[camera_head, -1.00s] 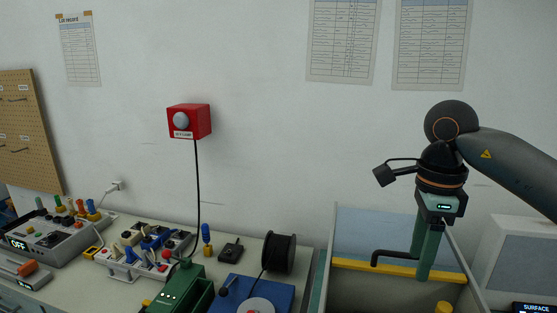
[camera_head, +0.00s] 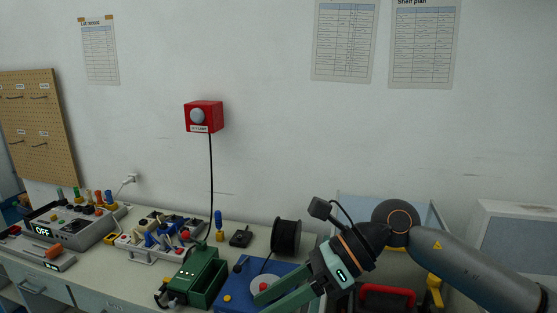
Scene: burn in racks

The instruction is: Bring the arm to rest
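My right gripper (camera_head: 272,296) is on the arm that comes in from the right. Its two green fingers point down and left, spread apart with nothing seen between them. They show in front of the blue box (camera_head: 228,289) with a pale round dial; I cannot tell whether they touch it. The fingertips are near the lower edge of the view. My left arm and gripper are not in view.
A green device (camera_head: 198,278), a black spool (camera_head: 286,236) and a grey unit reading OFF (camera_head: 73,222) stand on the bench. A red box (camera_head: 204,117) hangs on the wall. A red and black object (camera_head: 386,297) lies under my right arm.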

